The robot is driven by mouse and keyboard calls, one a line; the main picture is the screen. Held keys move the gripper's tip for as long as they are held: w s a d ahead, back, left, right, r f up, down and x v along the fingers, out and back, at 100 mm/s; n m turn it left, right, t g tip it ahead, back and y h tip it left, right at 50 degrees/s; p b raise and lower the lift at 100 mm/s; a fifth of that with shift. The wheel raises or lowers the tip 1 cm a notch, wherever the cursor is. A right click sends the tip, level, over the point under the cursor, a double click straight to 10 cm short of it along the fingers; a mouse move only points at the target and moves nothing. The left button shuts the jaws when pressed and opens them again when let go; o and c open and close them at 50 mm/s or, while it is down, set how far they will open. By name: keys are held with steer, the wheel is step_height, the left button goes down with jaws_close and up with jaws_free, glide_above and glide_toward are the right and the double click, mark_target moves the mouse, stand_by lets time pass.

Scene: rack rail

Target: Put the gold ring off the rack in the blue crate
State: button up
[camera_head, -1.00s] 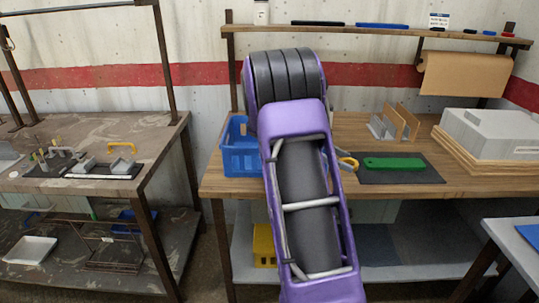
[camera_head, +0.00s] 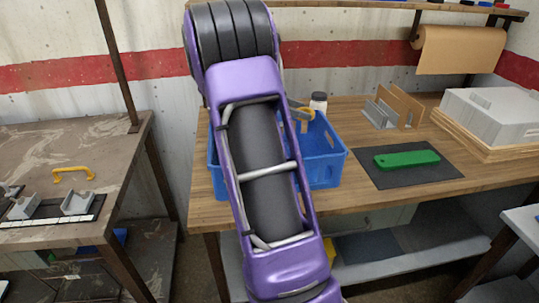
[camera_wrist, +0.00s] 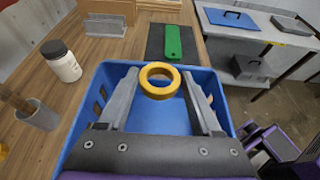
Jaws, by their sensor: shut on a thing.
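The gold ring (camera_wrist: 160,94) is held between the fingertips of my gripper (camera_wrist: 160,80). In the wrist view it shows over the inside of the open blue crate (camera_wrist: 217,88), whose floor is visible below it. The ring seems to be above the crate floor, not resting on it; the exact height cannot be told. In the head view the crate (camera_head: 325,167) stands on the wooden bench, partly hidden behind my purple arm.
A white bottle with a dark lid (camera_wrist: 63,64) and a grey cup (camera_wrist: 38,116) stand beside the crate. A green plate (camera_head: 407,158) lies on a dark mat (camera_head: 385,178) to its right. A grey holder with brown panels (camera_head: 395,108) stands behind.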

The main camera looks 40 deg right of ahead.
step_height(320, 180, down, 10)
steer(key=shift+r+b, duration=0.1)
steer(key=shift+b, duration=0.85)
steer(key=shift+f, duration=0.3)
steer(key=shift+s+f, duration=0.15)
steer(key=shift+f, duration=0.2)
steer(key=o, duration=1)
steer(key=shift+a, duration=0.1)
steer(key=o, duration=0.4)
steer(key=shift+f, duration=0.25)
steer(key=shift+r, duration=0.35)
steer(key=v, duration=0.4)
steer(key=p+v, duration=0.1)
steer(key=v, duration=0.3)
steer(key=r+v, duration=0.1)
steer(key=v, duration=0.3)
steer(key=shift+p, duration=0.3)
